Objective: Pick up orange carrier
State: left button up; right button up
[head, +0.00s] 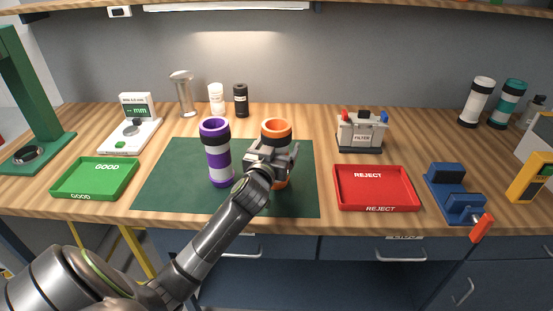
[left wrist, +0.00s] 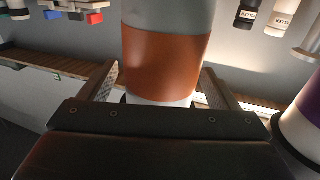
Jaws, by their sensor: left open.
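The orange carrier (head: 277,130) stands upright on the green mat (head: 306,197), with an orange top and dark rim; its middle is hidden behind my left gripper. My left gripper (head: 277,157) is at the carrier in the head view, with its jaws open. In the left wrist view the orange carrier (left wrist: 165,62) stands between the two spread fingers of my left gripper (left wrist: 158,88), with its white band just showing below the orange one. I cannot tell whether the fingers touch it. My right gripper is not in view.
A purple carrier (head: 216,150) stands close on the left on the mat. A green GOOD tray (head: 131,184) lies left and a red REJECT tray (head: 404,203) right.

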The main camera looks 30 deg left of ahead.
pick_arm(q)
jog(key=shift+w, duration=0.2)
jog(key=shift+c, duration=0.3)
jog(key=c, duration=1.1)
